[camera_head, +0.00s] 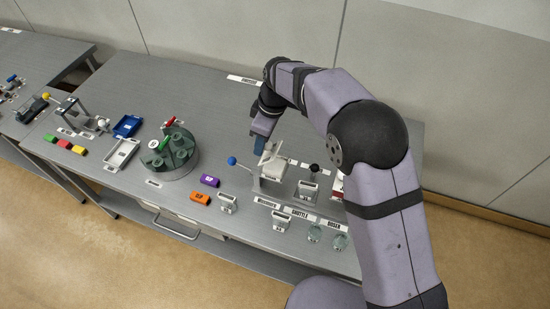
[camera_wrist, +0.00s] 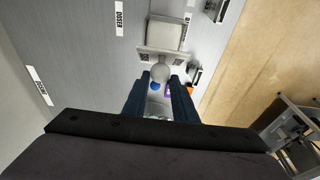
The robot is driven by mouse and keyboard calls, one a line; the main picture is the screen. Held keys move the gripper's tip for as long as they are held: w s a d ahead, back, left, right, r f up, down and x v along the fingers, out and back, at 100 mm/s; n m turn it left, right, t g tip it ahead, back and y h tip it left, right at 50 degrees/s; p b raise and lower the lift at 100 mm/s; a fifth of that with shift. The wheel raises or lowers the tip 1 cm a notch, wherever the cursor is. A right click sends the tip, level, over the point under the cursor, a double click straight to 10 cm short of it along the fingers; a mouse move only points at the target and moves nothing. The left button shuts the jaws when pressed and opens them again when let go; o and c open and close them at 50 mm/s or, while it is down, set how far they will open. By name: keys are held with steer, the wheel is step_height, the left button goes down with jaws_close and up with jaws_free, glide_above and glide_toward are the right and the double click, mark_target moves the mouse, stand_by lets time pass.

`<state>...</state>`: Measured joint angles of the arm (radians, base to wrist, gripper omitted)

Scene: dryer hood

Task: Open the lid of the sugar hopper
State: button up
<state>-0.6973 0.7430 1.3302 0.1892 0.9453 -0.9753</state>
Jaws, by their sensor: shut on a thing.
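My gripper (camera_head: 264,143) is low over the table at the white hopper (camera_head: 273,168), right of the blue ball knob. In the wrist view its two dark blue fingers (camera_wrist: 160,98) are closed on a pale round knob (camera_wrist: 160,73) of the lid. A pale square part (camera_wrist: 163,35) with a grey bar shows just beyond the knob. In the head view the white lid piece (camera_head: 272,157) looks tilted under my fingers, but how far it is raised I cannot tell. My fingers hide part of it. The hopper's own label is too small to read.
A blue ball lever (camera_head: 232,161) stands left of the hopper and a black-knobbed unit (camera_head: 306,190) at its right. Purple (camera_head: 209,181) and orange (camera_head: 200,198) blocks lie to the left. A green round fixture (camera_head: 176,153) is farther left. Glass jars (camera_head: 314,233) stand near the front edge.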

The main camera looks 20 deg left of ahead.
steer(key=shift+s+a+f, duration=0.1)
steer(key=shift+s+a, duration=0.1)
steer(key=shift+s, duration=0.1)
steer(key=shift+c, duration=0.3)
steer(key=shift+a, duration=0.15)
jaws_close()
steer(key=shift+w, duration=0.15)
steer(key=shift+w+a+p, duration=0.3)
steer(key=shift+a+p, duration=0.1)
steer(key=shift+a, duration=0.15)
steer(key=shift+a, duration=0.1)
steer(key=shift+s+a+f, duration=0.15)
steer(key=shift+a+f, duration=0.15)
steer(key=shift+a, duration=0.2)
